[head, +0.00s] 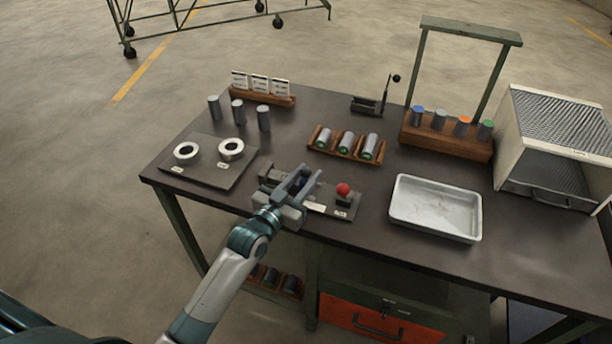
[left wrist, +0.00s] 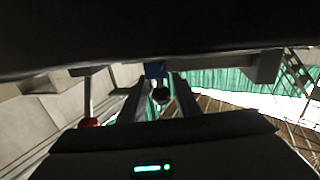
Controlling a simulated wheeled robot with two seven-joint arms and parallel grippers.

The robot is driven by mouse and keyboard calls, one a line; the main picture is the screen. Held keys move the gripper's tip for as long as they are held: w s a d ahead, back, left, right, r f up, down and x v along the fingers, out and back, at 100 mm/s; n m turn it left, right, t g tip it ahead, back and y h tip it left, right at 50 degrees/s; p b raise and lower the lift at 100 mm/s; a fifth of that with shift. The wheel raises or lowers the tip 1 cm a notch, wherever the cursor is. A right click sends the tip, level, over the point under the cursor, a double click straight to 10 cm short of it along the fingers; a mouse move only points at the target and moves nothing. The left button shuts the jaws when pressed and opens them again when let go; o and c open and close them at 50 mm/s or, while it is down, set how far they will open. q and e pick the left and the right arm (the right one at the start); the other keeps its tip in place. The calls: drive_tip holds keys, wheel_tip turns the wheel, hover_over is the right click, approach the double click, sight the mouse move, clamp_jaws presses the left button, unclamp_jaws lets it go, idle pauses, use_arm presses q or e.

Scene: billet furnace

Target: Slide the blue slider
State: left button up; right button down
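In the left wrist view a small blue block (left wrist: 155,70), which looks like the blue slider, shows beyond my fingertips, with a dark round knob just below it. In the head view the slider is hidden behind my left gripper (head: 297,184). That gripper is over a dark fixture plate (head: 317,207) at the table's front edge. Its two fingers are apart, with a gap between them; they also show in the left wrist view (left wrist: 159,92). I cannot tell whether they touch the slider. My right gripper is in neither view.
A red ball knob (head: 342,189) stands just right of the gripper. A metal tray (head: 402,213) lies further right. A plate with two rings (head: 208,174) is on the left. A wooden rack of cylinders (head: 344,154) lies behind. A white-sided box (head: 513,135) stands far right.

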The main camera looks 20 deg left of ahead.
use_arm(q)
clamp_jaws()
drive_tip(key=shift+d+r+p, duration=0.1)
drive_tip(key=shift+d+p, duration=0.4)
drive_tip(key=shift+d, duration=0.35)
drive_tip(key=shift+o, duration=1)
unclamp_jaws()
drive_tip(key=shift+o, duration=1.1)
drive_tip(key=shift+d, duration=0.15)
